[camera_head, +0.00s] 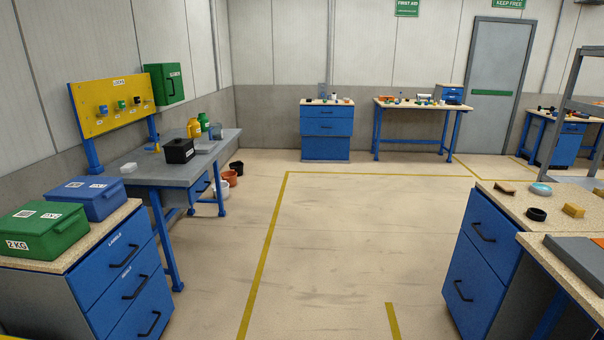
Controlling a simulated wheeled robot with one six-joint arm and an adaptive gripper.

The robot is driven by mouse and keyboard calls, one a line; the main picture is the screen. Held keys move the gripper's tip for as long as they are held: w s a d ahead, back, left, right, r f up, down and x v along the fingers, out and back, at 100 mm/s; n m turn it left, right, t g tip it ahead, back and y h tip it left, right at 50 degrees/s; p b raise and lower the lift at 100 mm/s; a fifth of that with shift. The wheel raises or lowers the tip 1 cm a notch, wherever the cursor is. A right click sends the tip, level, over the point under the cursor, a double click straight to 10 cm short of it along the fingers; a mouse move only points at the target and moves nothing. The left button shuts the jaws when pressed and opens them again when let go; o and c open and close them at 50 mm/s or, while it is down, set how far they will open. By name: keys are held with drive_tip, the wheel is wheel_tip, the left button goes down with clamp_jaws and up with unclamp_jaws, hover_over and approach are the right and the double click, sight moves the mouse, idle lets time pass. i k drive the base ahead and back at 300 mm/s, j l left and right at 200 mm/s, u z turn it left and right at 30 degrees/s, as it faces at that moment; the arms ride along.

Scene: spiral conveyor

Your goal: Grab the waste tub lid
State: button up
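I cannot pick out the waste tub lid with certainty in the head view. Several small tubs stand on the floor beside the grey workbench: an orange tub (230,178), a black tub (237,168) and a white one (221,190), partly hidden by the bench leg. Whether any has a lid is too small to tell. A round pale-blue disc-like thing (541,189) lies on the right-hand cabinet top; I cannot tell what it is. My gripper is not in view.
A grey workbench (158,177) stands left, behind a blue drawer cabinet (120,275) bearing a green box (42,232) and a blue box (84,196). Another drawer cabinet (480,240) stands right. A table (420,106) stands far back. The yellow-lined middle floor is clear.

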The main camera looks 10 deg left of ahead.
sight(177, 142)
drive_tip(key=i, duration=1.8)
drive_tip(key=i+l+u, duration=0.2)
drive_tip(key=i+u, duration=0.25)
drive_tip(key=i, duration=0.25)
drive_tip(key=i+l+u, duration=0.5)
drive_tip(key=i, duration=0.2)
drive_tip(key=i+l+u, duration=0.45)
drive_tip(key=i+l, duration=0.15)
